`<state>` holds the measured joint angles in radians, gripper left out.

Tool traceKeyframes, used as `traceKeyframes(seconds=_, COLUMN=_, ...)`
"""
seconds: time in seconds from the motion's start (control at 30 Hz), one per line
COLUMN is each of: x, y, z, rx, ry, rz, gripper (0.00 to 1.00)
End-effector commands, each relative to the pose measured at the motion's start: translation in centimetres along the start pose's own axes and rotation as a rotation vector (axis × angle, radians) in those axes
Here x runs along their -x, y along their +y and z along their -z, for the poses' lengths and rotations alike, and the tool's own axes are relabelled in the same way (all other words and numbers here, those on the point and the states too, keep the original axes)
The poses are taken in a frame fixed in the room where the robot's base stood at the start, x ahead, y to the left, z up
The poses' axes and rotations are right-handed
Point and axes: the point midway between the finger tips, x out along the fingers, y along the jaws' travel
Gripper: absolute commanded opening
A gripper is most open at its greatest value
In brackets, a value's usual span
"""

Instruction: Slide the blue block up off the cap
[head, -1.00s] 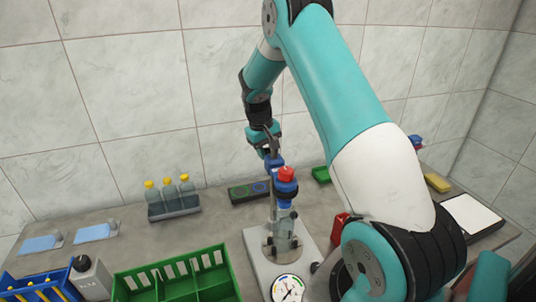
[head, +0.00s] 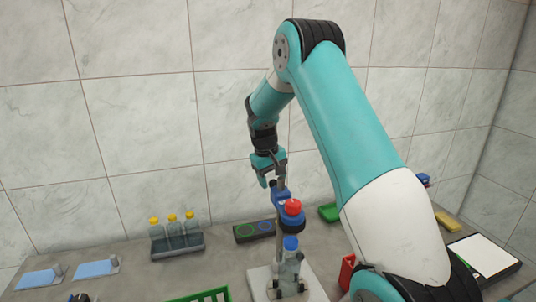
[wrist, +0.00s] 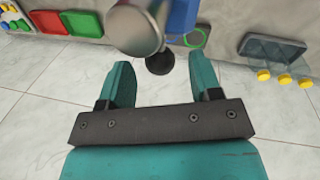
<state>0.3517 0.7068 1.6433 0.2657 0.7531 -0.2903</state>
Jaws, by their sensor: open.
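The blue block (head: 292,225) with a red knob (head: 293,206) on top is carried on an upright grey post. The blue cap (head: 290,243) sits on a clear bottle (head: 289,268) just below the block. I cannot tell for certain whether they touch. My gripper (head: 272,180) is open and empty, pointing down near the top of the post, above and left of the red knob. In the wrist view my gripper (wrist: 161,63) shows its fingers apart. The round grey post top (wrist: 135,30) and part of a blue piece (wrist: 182,16) are ahead of them.
A rack of yellow-capped bottles (head: 176,245) and a dark panel with green and blue rings (head: 254,231) stand along the back. A green tray (head: 212,295) is at the front left, a red box (head: 347,270) right of the post.

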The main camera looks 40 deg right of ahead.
Motion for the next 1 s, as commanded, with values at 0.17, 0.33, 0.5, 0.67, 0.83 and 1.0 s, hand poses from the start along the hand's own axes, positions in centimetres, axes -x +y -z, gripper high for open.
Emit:
traceKeyframes(seconds=0.17, x=4.0, y=-0.1, z=0.0, rx=0.000, ry=0.008, rz=0.000, gripper=0.58)
traceKeyframes(seconds=0.33, x=8.6, y=-0.1, z=0.0, rx=0.000, ry=0.008, rz=0.000, gripper=0.58)
traceKeyframes(seconds=0.5, x=12.5, y=-0.1, z=0.0, rx=0.000, ry=0.006, rz=0.001, gripper=0.58)
traceKeyframes(seconds=0.67, x=14.7, y=0.0, z=-0.1, rx=0.001, ry=0.002, rz=0.000, gripper=0.58)
traceKeyframes(seconds=0.83, x=15.6, y=0.0, z=-0.1, rx=0.000, ry=0.001, rz=0.001, gripper=0.58)
traceKeyframes(seconds=1.0, x=15.6, y=0.0, z=-0.2, rx=0.000, ry=0.001, rz=0.001, gripper=0.58)
